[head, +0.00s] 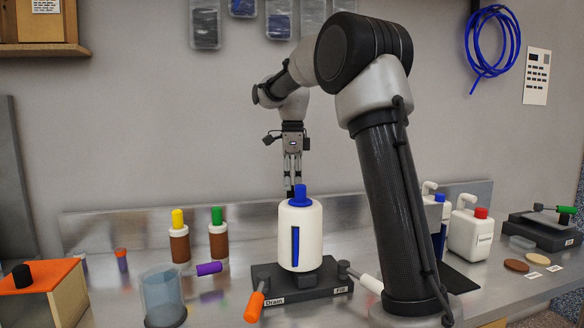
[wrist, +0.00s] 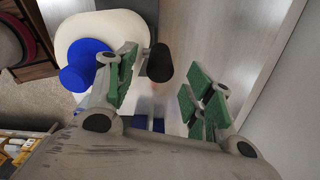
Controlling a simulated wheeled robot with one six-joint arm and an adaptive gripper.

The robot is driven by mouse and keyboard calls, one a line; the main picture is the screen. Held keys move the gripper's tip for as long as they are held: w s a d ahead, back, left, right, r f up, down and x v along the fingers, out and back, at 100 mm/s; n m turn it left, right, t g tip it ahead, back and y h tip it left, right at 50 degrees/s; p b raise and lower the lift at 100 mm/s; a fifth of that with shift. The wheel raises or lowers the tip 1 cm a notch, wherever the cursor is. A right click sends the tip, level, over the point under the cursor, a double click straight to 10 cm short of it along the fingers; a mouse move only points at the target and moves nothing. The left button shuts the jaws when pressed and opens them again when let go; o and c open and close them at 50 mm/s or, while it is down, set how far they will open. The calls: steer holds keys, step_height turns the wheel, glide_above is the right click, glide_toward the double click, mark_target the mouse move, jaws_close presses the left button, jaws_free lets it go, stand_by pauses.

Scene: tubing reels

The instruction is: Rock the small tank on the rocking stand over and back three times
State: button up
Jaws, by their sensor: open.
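The small tank (head: 310,248) is white with a blue cap and a blue level strip, and stands upright on the dark stand (head: 300,288), whose front labels read Drain and Fill. An orange handle (head: 255,306) sticks out at its front left and a white handle (head: 367,282) at its right. My gripper (head: 292,188) points down just behind the tank's cap. In the wrist view the open, empty gripper (wrist: 160,88) has green pads. The tank (wrist: 98,32) is at upper left there, and a black knob (wrist: 159,63) shows between the fingers, apparently untouched.
White jugs (head: 470,233) and a dark device with a green handle (head: 540,232) are right. My arm hides part of the right bench.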

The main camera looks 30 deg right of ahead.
steer(key=shift+f, duration=0.7)
jaws_close()
steer(key=w+a+f+g+h, duration=0.1)
steer(key=a+h, duration=0.3)
steer(key=a, duration=0.4)
steer(key=shift+w+a+f+h, duration=0.2)
steer(key=shift+w+f+h, duration=0.1)
steer(key=shift+f+h, duration=0.15)
stand_by(0.4)
